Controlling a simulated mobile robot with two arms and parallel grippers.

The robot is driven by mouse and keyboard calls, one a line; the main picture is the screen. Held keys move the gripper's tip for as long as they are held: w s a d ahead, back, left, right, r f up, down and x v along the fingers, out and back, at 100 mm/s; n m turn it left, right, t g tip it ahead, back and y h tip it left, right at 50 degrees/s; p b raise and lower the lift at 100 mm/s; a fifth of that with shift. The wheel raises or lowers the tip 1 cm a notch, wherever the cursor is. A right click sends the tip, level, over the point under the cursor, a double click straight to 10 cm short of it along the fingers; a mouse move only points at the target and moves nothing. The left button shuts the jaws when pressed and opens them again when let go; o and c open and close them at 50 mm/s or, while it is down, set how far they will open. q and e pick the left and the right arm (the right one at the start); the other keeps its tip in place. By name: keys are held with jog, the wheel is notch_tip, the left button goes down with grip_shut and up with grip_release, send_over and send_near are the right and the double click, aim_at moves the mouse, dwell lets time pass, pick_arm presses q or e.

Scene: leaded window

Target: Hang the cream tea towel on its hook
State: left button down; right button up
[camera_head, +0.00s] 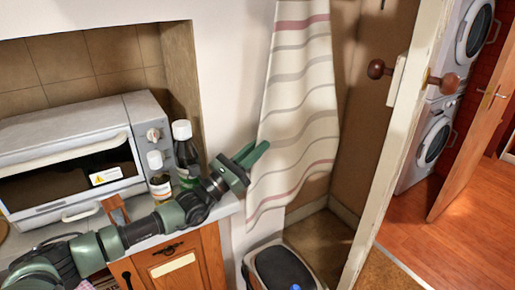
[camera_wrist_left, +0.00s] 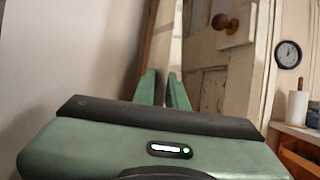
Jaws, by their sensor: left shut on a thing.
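The cream tea towel (camera_head: 300,95) has grey and reddish stripes and hangs down in front of the pale wall in the head view. Its top runs out of the picture, so what holds it up there is hidden. My left gripper (camera_head: 260,147) is at the towel's left edge, about halfway down, and is shut on it. No hook for the towel can be made out. My right gripper is not in view.
A toaster oven (camera_head: 75,150), a dark bottle (camera_head: 187,155) and a jar (camera_head: 161,187) stand on the counter beside my left arm. A bin (camera_head: 283,268) is below the towel. An open door with a round knob (camera_head: 450,83) stands to the right.

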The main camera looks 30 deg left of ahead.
pick_arm(q)
jog(key=shift+c, duration=1)
grip_release()
jog(key=shift+o, duration=1)
jog(key=shift+d+r, duration=0.1)
jog(key=shift+r, duration=0.05)
jog(key=shift+a+r, duration=0.1)
jog(key=shift+a, duration=0.1)
